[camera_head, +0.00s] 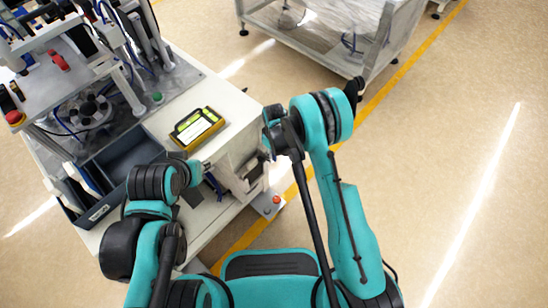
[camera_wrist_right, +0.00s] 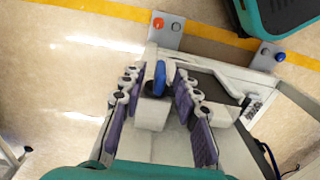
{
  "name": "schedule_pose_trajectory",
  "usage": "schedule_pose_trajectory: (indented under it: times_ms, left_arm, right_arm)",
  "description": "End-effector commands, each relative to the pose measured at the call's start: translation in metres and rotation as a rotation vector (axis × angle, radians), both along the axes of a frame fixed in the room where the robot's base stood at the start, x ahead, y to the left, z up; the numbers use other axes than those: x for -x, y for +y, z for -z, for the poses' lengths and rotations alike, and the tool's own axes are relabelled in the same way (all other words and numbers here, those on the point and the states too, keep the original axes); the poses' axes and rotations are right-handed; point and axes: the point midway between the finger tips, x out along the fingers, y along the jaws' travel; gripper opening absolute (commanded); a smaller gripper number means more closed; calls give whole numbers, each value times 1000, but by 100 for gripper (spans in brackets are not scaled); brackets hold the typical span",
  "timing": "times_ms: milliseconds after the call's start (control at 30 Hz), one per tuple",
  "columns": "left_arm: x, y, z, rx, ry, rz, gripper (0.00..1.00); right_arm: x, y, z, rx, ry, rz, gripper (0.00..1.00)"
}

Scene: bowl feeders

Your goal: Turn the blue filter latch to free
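The blue filter latch (camera_wrist_right: 160,78) stands up in the right wrist view, with a white block (camera_wrist_right: 152,112) just below it in the picture. My right gripper (camera_wrist_right: 161,86) is open, with one purple-padded finger on each side of the latch. I see a gap on the left side; contact on the right side is unclear. In the head view the latch cannot be made out, and my right arm hides most of the right gripper. My left gripper (camera_head: 198,180) is low over the white bench; its fingers are too hidden to read.
The white bench (camera_head: 235,125) carries a yellow handheld panel (camera_head: 198,128), a grey bin (camera_head: 125,158) and the feeder machine (camera_head: 85,110). A red button (camera_wrist_right: 158,23) sits on a bracket beyond the latch. A steel cart (camera_head: 385,40) stands behind. The floor to the right is clear.

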Motion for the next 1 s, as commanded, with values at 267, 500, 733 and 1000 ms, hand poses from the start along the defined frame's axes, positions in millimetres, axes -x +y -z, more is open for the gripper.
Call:
schedule_pose_trajectory:
  times_ms: [267, 500, 733, 1000]
  left_arm:
    - [0, 0, 4, 0, 0, 0, 31]
    - [0, 0, 4, 0, 0, 0, 31]
    - [0, 0, 4, 0, 0, 0, 31]
    - [0, 0, 4, 0, 0, 0, 31]
  right_arm:
    - [0, 0, 11, 0, 0, 1, 31]
    - [0, 0, 10, 0, 0, 1, 2]
    - [0, 0, 10, -1, 1, 1, 0]
    - [-1, -2, 10, -46, 45, 3, 0]
